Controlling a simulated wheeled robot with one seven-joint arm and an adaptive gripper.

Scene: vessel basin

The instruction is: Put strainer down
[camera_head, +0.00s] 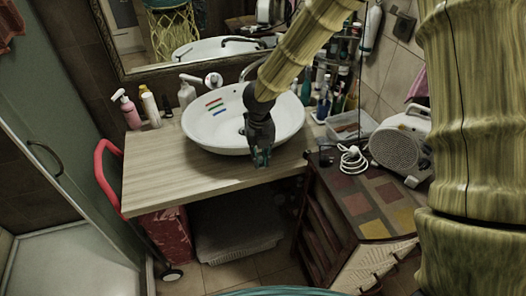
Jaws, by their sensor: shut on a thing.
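My gripper (261,158) is dark and points down in front of the near rim of the white basin (212,132), over the front part of the wooden counter (165,177). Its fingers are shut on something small. I take it to be the strainer, but its shape is not clear, as the fingers hide it. A small dark spot, which looks like the drain, shows in the basin left of my gripper. Striped colour marks lie on the basin's inner back wall.
Bottles (127,112) stand at the counter's back left. More bottles and a clear tray (345,124) are at the back right. A patterned cabinet (368,199) bears a white cable and a heater (402,147). The counter's front left is bare.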

